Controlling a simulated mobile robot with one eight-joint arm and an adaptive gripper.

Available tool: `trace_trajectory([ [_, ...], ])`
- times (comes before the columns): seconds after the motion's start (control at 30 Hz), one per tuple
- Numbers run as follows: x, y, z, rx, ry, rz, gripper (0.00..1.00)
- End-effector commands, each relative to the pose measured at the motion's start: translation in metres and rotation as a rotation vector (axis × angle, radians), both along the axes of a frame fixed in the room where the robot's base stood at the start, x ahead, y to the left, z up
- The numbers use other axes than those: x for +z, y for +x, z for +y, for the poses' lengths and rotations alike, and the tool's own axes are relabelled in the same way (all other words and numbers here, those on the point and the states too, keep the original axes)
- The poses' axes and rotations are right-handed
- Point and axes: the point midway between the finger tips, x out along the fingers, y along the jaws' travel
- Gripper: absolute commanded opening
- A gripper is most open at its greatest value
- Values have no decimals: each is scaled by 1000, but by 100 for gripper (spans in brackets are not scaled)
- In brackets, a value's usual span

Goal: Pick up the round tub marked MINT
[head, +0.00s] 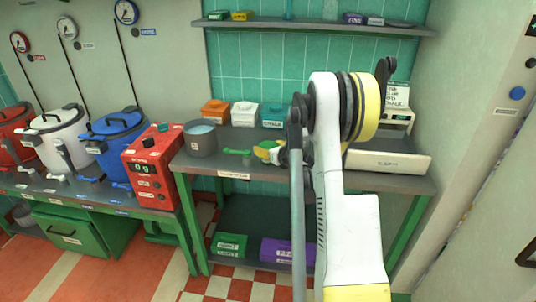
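I cannot make out a MINT marking on anything. A round grey tub (201,139) with a pale blue inside stands open on the left end of the steel counter (213,164). Its side shows no readable word. My white and yellow arm rises in front of the counter and covers its middle. My gripper is not clearly shown; dark parts beside and behind the arm may belong to it, and whether it is open or shut does not show. A yellow and green item (266,151) lies just left of the arm, partly hidden.
Orange (214,112), white (244,114) and teal (273,116) containers stand at the counter's back. A long cream box (388,161) is at right. Green (229,245) and purple (284,252) boxes sit below. A red control box (151,166) and kettles stand left.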

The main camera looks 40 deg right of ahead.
Motion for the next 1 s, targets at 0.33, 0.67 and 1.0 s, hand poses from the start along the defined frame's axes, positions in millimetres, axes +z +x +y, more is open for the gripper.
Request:
trace_trajectory([
  [0.33,0,0,0,0,0,0,31],
  [0.67,26,0,0,0,0,0,31],
  [1.0,78,-54,-17,-5,1,-1,31],
])
